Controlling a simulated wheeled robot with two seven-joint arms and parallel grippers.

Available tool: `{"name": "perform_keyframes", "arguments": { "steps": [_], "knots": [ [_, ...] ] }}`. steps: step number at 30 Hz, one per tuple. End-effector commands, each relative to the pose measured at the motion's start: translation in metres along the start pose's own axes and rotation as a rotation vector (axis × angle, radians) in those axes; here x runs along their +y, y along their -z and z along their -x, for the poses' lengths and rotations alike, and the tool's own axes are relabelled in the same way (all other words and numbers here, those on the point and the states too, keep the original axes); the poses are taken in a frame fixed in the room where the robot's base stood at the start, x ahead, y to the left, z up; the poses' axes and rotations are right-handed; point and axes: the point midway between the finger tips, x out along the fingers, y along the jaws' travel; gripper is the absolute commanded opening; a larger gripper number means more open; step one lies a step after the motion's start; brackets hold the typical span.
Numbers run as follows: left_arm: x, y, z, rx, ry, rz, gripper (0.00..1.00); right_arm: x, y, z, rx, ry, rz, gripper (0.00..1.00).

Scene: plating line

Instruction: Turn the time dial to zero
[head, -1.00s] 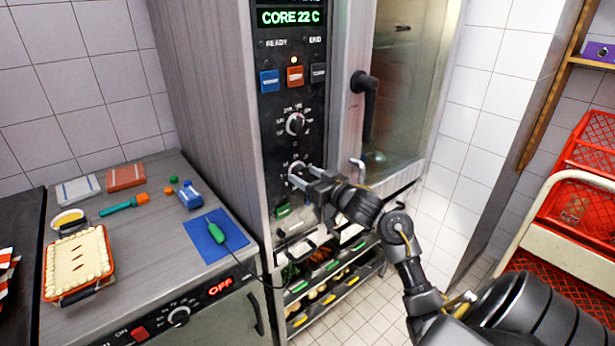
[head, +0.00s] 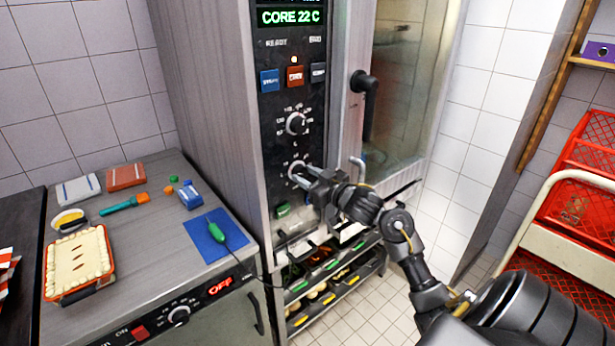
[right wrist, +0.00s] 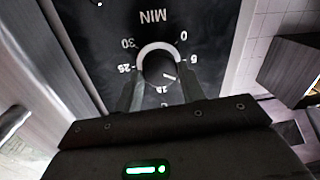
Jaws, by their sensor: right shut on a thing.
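The time dial (head: 297,170) is the lower round knob on the oven's black panel. In the right wrist view the dial (right wrist: 158,66) is dark with a pale ring and an upside-down MIN label above it. Numbers including 0, 5, 25 and 30 show around it. A small white mark shows on the knob's lower right, away from the 0 at upper right. My right gripper (head: 304,177) is shut on the dial, its fingers (right wrist: 163,95) on either side. The fingers hide part of the scale. My left gripper is not in view.
A second dial (head: 297,123) sits above, under several coloured buttons and a CORE 22 C display (head: 290,17). The oven door handle (head: 366,95) is to the right. Below are shelves of trays (head: 335,285). A counter with a pie (head: 78,262) stands left.

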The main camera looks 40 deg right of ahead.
Motion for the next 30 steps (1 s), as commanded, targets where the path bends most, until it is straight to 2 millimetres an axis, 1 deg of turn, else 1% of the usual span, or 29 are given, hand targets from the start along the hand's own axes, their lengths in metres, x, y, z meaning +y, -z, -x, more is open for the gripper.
{"name": "perform_keyframes", "arguments": {
  "steps": [14,23,30],
  "knots": [
    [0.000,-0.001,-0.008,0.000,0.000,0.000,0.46,-0.002,-0.001,0.000,-0.039,-0.001,0.451,0.17],
    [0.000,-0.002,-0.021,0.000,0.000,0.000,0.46,-0.003,-0.002,0.000,-0.063,-0.004,0.735,0.17],
    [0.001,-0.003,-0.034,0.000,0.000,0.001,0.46,-0.004,-0.002,0.000,-0.080,-0.004,0.954,0.17]
  ]
}}
